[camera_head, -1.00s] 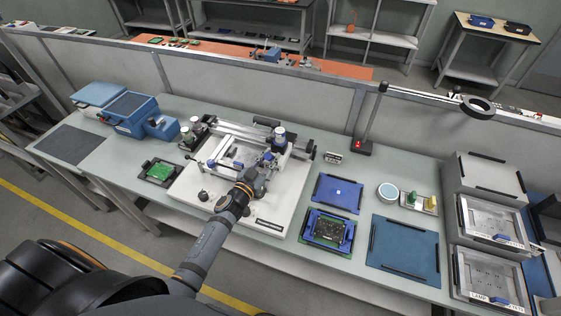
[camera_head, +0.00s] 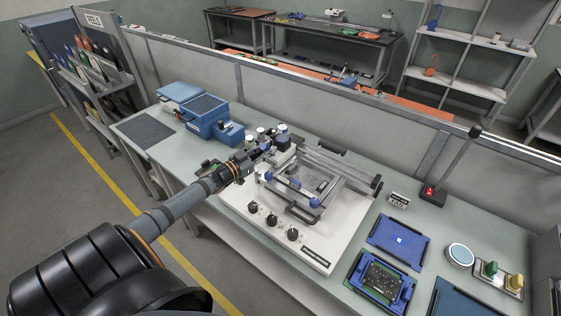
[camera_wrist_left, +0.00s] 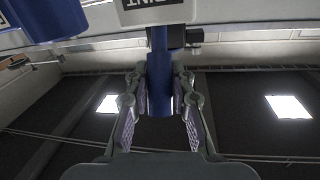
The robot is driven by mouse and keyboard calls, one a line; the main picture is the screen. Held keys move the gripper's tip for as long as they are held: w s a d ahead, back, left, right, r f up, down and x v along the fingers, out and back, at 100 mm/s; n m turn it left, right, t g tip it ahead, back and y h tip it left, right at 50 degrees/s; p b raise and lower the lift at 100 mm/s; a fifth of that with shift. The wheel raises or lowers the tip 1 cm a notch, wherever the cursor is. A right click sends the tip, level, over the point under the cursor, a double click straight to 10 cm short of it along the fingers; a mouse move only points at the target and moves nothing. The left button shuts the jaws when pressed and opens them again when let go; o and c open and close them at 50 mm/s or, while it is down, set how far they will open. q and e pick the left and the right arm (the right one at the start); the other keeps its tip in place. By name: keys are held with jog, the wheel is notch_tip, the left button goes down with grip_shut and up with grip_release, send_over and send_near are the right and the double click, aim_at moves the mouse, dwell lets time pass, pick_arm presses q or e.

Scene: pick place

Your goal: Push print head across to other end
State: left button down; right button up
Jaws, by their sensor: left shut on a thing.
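The stencil printer (camera_head: 325,258) stands on the bench with a white base, a framed bed and black knobs. Its rail (camera_head: 340,163) runs across the back. The print head (camera_head: 283,139), with a white-capped top, is at the rail's left end. My left gripper (camera_head: 266,146) reaches it from the front left. In the left wrist view, my left gripper (camera_wrist_left: 159,90) has its fingers on both sides of a blue upright handle (camera_wrist_left: 159,72), shut on it. The handle is below a white block lettered "PRINT" (camera_wrist_left: 155,10). My right gripper is out of view.
A blue machine (camera_head: 208,113) stands left of the printer, close to my left gripper. Blue trays (camera_head: 398,241), one with a circuit board (camera_head: 381,280), lie to the right. A grey partition (camera_head: 300,110) runs behind the bench.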

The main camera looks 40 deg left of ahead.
pick_arm(q)
jog(key=a+b, duration=0.1)
jog(key=a, duration=0.2)
jog(key=shift+a, duration=0.35)
jog(key=shift+r, duration=0.1)
jog(key=c, duration=1.5)
grip_release()
jog(key=o, duration=0.4)
jog(key=shift+a, duration=0.25)
jog(key=shift+s+d, duration=0.1)
jog(key=shift+s+a, duration=0.25)
jog(key=shift+s, duration=0.95)
jog(key=shift+s+a, duration=0.3)
jog(key=shift+s, duration=0.85)
jog(key=shift+s+a, duration=0.25)
jog(key=shift+s, duration=0.95)
